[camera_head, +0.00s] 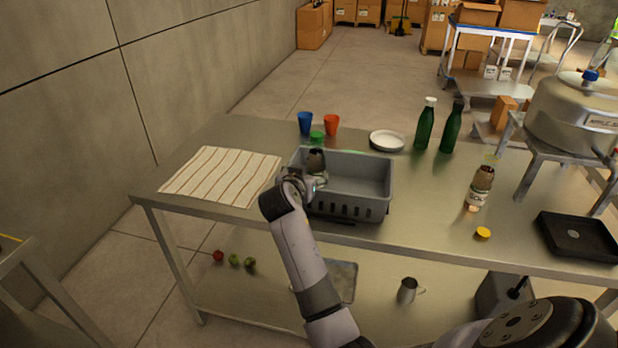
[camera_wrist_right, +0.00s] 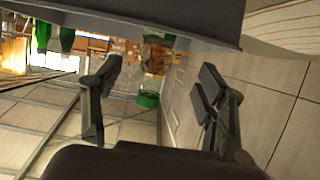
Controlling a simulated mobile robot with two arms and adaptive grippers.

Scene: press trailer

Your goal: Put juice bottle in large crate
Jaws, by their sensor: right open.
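A clear bottle with brown contents (camera_head: 316,160) and a green cap stands upright at the left end of the grey crate (camera_head: 362,202); I take it as the juice bottle. Its base is hidden. My right gripper (camera_head: 314,184) is at the crate's near left side, in front of the bottle. In the wrist view the right gripper (camera_wrist_right: 160,70) is open, with the bottle's green cap (camera_wrist_right: 148,99) seen between its fingers, farther off. The crate wall (camera_wrist_right: 215,15) spans the top there. I cannot tell whether the fingers touch anything. My left gripper is not in view.
Another brown bottle (camera_head: 481,188) and a yellow lid (camera_head: 483,233) are on the right of the table. Two green bottles (camera_head: 426,125), a plate (camera_head: 387,141), blue (camera_head: 305,123) and red (camera_head: 331,124) cups stand behind. A striped cloth (camera_head: 222,176) lies left.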

